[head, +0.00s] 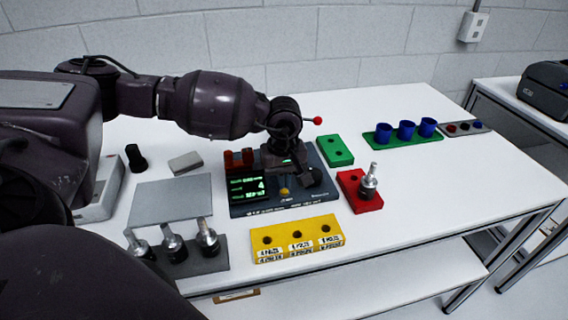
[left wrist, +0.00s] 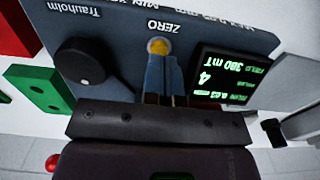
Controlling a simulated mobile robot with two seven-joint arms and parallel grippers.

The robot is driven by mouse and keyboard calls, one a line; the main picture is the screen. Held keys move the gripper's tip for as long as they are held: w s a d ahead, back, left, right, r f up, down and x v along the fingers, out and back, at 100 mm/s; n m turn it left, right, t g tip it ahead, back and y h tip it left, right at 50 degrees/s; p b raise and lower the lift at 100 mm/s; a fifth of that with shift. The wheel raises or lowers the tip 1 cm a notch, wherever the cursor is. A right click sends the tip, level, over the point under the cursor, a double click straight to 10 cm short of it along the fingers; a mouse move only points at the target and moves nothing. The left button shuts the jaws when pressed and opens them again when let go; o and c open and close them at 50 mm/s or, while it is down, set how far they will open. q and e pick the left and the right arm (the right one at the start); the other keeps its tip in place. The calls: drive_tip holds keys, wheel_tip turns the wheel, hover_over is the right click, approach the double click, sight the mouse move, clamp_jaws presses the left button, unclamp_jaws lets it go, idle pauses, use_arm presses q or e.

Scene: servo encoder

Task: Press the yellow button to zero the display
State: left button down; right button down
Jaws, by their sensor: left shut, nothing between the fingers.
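The yellow button (head: 284,191) sits on the front part of a dark instrument panel (head: 250,208). In the left wrist view the button (left wrist: 158,46) lies just beyond the fingertips, under the printed word ZERO. My left gripper (head: 287,180) points down over the panel, shut and empty. Its blue fingers (left wrist: 164,70) are together and their tips overlap the button's edge in that view; I cannot tell whether they touch it. The lit display (head: 248,188) has green text with a large 4, upside down in the wrist view (left wrist: 222,77). My right gripper is not in view.
A black knob (left wrist: 80,62) stands on the panel beside the button. A yellow block (head: 297,238) lies in front, a red block (head: 358,190) with a metal-tipped part to the right, and a green block (head: 334,150) behind. A grey plate (head: 170,201) lies left.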

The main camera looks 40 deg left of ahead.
use_arm(q)
drive_tip(key=shift+f, duration=0.85)
